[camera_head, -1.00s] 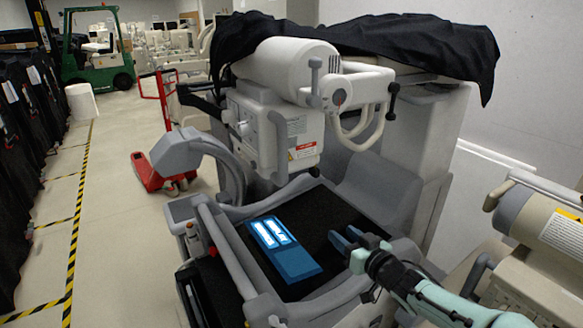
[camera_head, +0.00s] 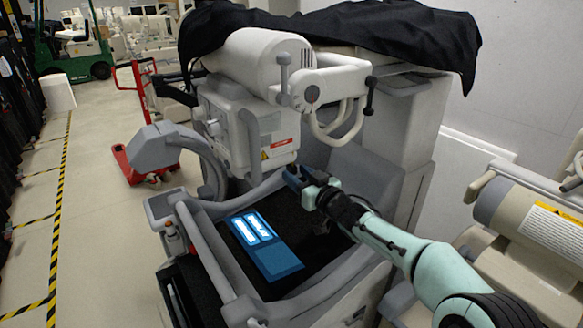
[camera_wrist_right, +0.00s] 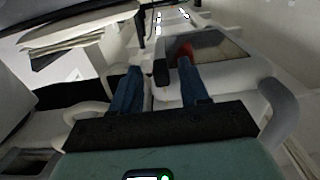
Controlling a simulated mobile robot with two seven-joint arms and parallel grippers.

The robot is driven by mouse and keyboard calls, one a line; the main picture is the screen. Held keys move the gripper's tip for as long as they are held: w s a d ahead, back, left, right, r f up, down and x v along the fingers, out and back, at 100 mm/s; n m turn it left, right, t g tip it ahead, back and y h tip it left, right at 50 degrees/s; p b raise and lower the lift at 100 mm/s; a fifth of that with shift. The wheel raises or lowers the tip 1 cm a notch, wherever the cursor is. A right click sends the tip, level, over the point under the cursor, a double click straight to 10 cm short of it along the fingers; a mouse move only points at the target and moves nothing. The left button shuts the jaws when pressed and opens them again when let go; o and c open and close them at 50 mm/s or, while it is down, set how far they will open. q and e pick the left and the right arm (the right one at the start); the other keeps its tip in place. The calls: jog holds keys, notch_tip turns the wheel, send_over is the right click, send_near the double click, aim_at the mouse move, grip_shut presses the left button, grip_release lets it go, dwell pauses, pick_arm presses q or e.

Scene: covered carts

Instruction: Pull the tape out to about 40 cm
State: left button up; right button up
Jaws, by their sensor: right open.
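I cannot make out a tape in either view. A flat blue case (camera_head: 277,260) with white, lit-looking panels lies on the black top of the cart (camera_head: 320,250). My right gripper (camera_head: 291,177) is up near the machine's white housing, above and to the right of the blue case, apart from it. In the right wrist view its two blue fingers (camera_wrist_right: 160,78) are spread with nothing held between them. A small red patch (camera_wrist_right: 184,50) shows beyond the fingertips; I cannot tell what it is. My left gripper is not in view.
The white machine (camera_head: 265,130) with a black cover (camera_head: 400,38) stands over the cart. Another beige machine (camera_head: 540,225) is close on the right. A red pallet truck (camera_head: 140,165) and green forklift (camera_head: 72,45) stand at the back left.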

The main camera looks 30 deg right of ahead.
aim_at(295, 173)
jog(key=shift+w+a, duration=0.15)
jog(key=shift+w, duration=1.4)
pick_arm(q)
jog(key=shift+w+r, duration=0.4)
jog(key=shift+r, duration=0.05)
pick_arm(e)
jog(key=shift+s, duration=0.1)
jog(key=shift+c, duration=0.3)
grip_shut()
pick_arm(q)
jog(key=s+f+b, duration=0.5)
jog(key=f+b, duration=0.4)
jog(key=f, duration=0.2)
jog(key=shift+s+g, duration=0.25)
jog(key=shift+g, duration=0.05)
pick_arm(e)
notch_tip(295, 173, down, 15)
jog(key=shift+f, duration=0.2)
jog(key=shift+o, duration=0.3)
grip_release()
jog(key=shift+r, duration=0.1)
